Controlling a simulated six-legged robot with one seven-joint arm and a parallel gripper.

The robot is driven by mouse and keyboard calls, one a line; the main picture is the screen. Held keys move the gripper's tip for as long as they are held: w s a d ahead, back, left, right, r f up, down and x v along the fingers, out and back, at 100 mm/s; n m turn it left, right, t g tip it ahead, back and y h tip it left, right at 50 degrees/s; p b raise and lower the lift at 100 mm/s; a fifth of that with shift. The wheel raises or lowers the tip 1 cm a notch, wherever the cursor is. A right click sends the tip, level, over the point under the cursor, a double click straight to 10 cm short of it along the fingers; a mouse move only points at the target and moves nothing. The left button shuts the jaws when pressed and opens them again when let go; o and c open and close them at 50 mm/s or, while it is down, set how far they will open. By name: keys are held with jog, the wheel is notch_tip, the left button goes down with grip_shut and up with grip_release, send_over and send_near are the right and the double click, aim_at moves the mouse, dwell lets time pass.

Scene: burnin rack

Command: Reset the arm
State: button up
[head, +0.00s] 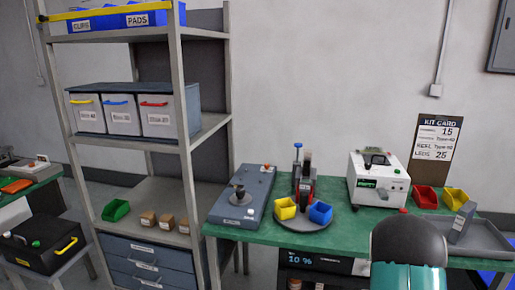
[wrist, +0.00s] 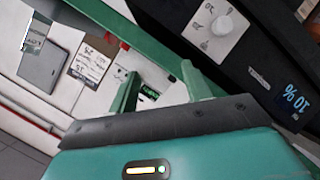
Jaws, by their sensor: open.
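My arm shows in the head view at the lower right as a dark rounded link with a teal part below it, in front of the green table (head: 345,240). My gripper is not clearly seen there. In the wrist view my gripper (wrist: 160,76) has two green fingers standing apart, with nothing visible held between them. Beyond and to the right of the fingers is a black unit (wrist: 245,50) with a white knob and a blue "10 %" display. The same unit shows in the head view (head: 325,262) under the table.
A grey shelf rack (head: 215,125) with bins stands left. On the table are a grey flat device (head: 242,195), a round tray (head: 303,224) with yellow and blue bins, a white tester (head: 378,186), red and yellow bins and a grey tray (head: 490,240). A black case (head: 42,245) is far left.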

jog(key=s+a+r+m+g+y, duration=0.15)
jog(key=s+a+r, duration=0.25)
jog(key=a+r, duration=0.5)
jog(key=s+a+r+m+g+y, duration=0.1)
jog(key=s+a+r+m+y, duration=0.2)
jog(key=a+r, duration=0.65)
jog(key=s+a+r+g, duration=0.1)
jog(key=s+a, duration=0.4)
jog(key=s, duration=0.3)
jog(key=s+a+r+g+y, duration=0.1)
jog(key=s+a+r, duration=0.1)
jog(key=s+a, duration=0.3)
jog(key=s+a+r+g+y, duration=0.1)
jog(key=s+a, duration=0.4)
jog(key=s, duration=0.8)
jog(key=shift+r+g, duration=0.55)
